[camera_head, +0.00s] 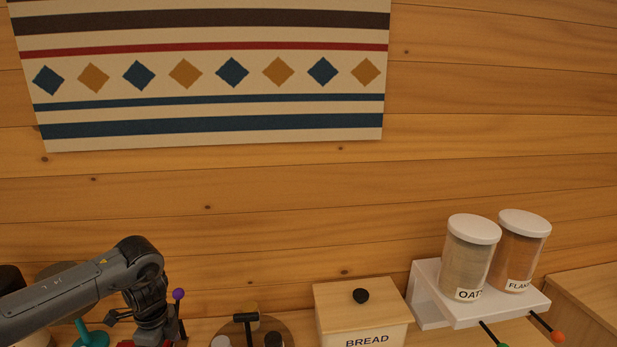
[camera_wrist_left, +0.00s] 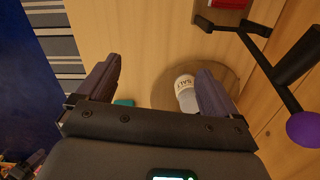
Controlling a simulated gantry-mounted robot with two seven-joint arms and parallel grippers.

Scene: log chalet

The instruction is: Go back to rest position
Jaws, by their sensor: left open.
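My left arm (camera_head: 80,295) comes in from the left in the head view and bends down at its wrist near the bottom edge; its fingertips are hidden there. In the left wrist view my left gripper (camera_wrist_left: 158,80) has its two fingers wide apart, with nothing held between them. A white jar labelled SALT (camera_wrist_left: 186,98) stands beyond the fingers, partly covered by the right-hand finger. It appears to rest on a round wooden board (camera_wrist_left: 160,82). My right gripper is in neither view.
A black stand with a purple knob (camera_wrist_left: 303,129) is close on the right in the wrist view. In the head view are a BREAD box (camera_head: 340,313), a white shelf (camera_head: 428,295) with OATS (camera_head: 468,262) and FLAKES (camera_head: 519,250) jars, and dark and orange knobs.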

